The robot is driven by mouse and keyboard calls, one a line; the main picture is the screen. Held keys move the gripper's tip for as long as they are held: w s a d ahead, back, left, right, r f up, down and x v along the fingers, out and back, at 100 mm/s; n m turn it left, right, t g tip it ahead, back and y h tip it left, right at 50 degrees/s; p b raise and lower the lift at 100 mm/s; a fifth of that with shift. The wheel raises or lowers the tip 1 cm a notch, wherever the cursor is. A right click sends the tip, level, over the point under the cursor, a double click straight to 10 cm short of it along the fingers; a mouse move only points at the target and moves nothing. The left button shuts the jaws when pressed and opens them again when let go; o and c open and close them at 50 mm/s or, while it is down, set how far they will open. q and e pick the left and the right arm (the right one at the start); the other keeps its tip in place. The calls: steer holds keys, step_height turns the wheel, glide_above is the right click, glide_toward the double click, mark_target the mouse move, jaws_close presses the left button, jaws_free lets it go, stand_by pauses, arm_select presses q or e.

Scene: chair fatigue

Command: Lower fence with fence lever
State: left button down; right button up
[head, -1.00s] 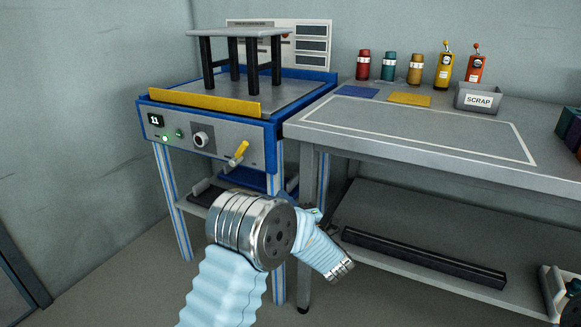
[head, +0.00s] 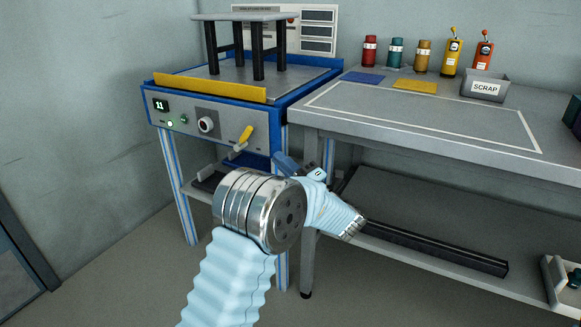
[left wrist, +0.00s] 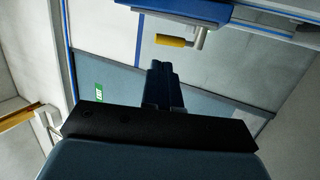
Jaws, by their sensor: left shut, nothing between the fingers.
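The yellow fence (head: 210,87) stands up along the front edge of the blue-framed test machine. The fence lever (head: 245,135), a yellow handle on a metal pivot, sticks out from the right of the machine's front panel, its handle tilted up to the right. My left gripper (head: 283,162) is just below and to the right of the lever, apart from it, partly hidden by my own arm. In the left wrist view the shut, empty fingers (left wrist: 161,68) point toward the lever (left wrist: 172,41), with a gap between. My right gripper is not in view.
A small grey table with black legs (head: 245,17) stands on the machine's bed (head: 305,75) behind the fence. A grey workbench (head: 440,135) adjoins on the right, with bottles and a scrap bin (head: 485,88). Its front leg (head: 309,245) is near my arm.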

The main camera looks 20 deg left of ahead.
mark_target(251, 130)
arm_select(q)
steer(key=p+x, duration=0.1)
steer(key=x, duration=0.7)
steer(key=shift+w+a+r, duration=0.15)
steer(key=shift+a, duration=0.15)
steer(key=shift+a+r+h+b, duration=0.45)
steer(key=shift+h+b, duration=0.1)
steer(key=shift+h, duration=0.15)
steer(key=shift+a+r+b, duration=0.7)
steer(key=shift+a+b, duration=0.05)
steer(key=shift+b, duration=0.35)
steer(key=shift+w+a+r+b, duration=0.15)
steer(key=shift+a+r+b, duration=0.65)
steer(key=shift+a, duration=0.15)
